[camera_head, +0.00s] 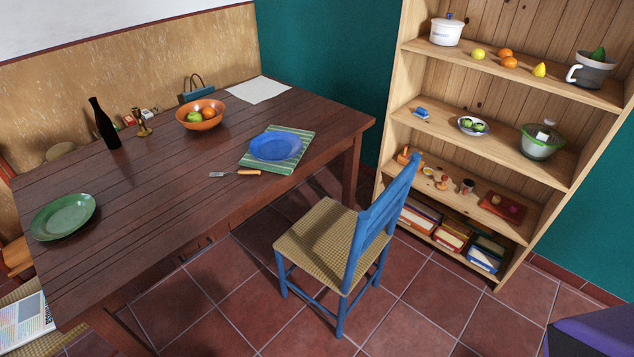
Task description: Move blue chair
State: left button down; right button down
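The blue chair (368,229) stands upright on the tiled floor at the centre right in the head view. It has a blue wooden frame and a woven straw seat (318,236). Its backrest is on the right side and its seat faces the table to the left. The chair stands apart from the shelf behind it. Neither of my grippers shows in the view, and nothing is holding the chair.
A dark wooden table (150,213) fills the left, with a green plate (63,216), a blue plate (276,146) and a fruit bowl (201,115). A wooden shelf (484,155) stands at the back right. Tiled floor (420,310) is clear in front. A purple-black object (595,332) is at bottom right.

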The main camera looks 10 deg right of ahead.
aim_at(335, 244)
jog(key=l+u, duration=0.1)
jog(key=l, duration=0.4)
jog(key=k+l+u, duration=0.15)
jog(key=l, duration=0.35)
jog(key=l+u, duration=0.1)
jog(key=l, duration=0.45)
jog(key=k+l+u, duration=0.1)
jog(key=l, duration=0.35)
jog(key=k, duration=0.1)
